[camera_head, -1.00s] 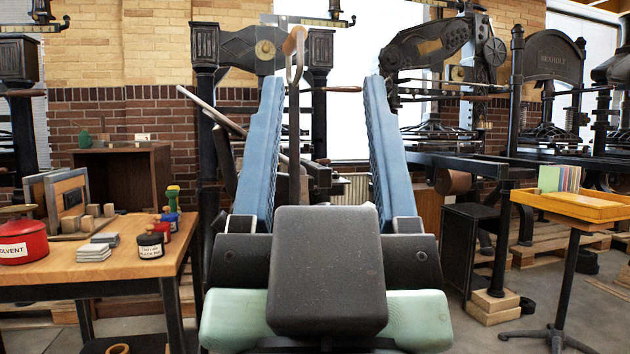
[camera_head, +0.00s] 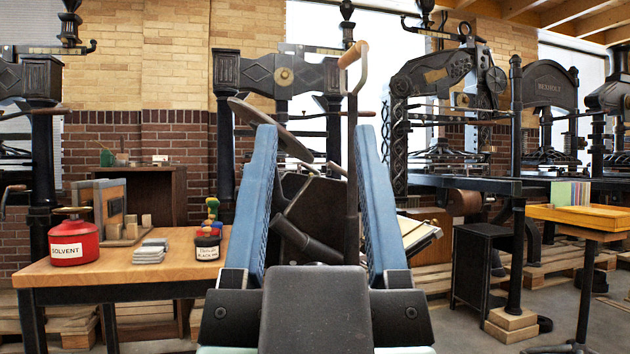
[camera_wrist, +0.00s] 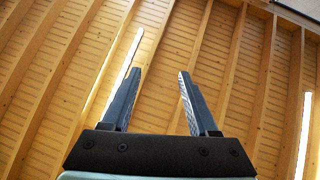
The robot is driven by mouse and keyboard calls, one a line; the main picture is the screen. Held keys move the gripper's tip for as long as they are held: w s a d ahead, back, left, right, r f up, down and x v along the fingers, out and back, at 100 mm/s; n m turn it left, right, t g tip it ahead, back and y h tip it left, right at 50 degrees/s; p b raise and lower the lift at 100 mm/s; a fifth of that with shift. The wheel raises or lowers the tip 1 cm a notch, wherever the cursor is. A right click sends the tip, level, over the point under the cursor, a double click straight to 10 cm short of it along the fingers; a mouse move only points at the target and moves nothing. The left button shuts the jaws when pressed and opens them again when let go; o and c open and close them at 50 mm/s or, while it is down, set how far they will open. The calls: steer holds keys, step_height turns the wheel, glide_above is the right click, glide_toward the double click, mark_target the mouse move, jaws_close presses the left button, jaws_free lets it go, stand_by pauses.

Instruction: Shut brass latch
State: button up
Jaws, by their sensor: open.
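I cannot make out a brass latch in either current view. My gripper (camera_head: 316,130) points up and away in the head view, its two long blue fingers wide apart with nothing gripped. It also shows in the wrist view (camera_wrist: 160,73), open and empty against the wooden ceiling. A dark upright lever with a wooden grip (camera_head: 353,54) appears between the fingers, nearer the right one. I cannot tell how far beyond them it is. My fingers and wrist hide part of the dark press machinery (camera_head: 310,205) behind.
A wooden table (camera_head: 110,270) at left holds a red solvent can (camera_head: 74,247), grey blocks (camera_head: 151,250) and an ink jar (camera_head: 207,247). A yellow tray (camera_head: 580,214) on a stand is at right. Bare floor lies before it.

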steer(key=shift+r, duration=0.1)
steer(key=shift+c, duration=1.1)
steer(key=shift+r+p, duration=0.3)
steer(key=shift+p, duration=0.1)
steer(key=shift+c, duration=1.2)
step_height(320, 180, up, 3)
steer(key=p, duration=0.3)
jaws_close()
step_height(320, 180, up, 9)
steer(key=p, duration=0.9)
steer(key=shift+r, duration=0.2)
steer(key=shift+a, duration=0.15)
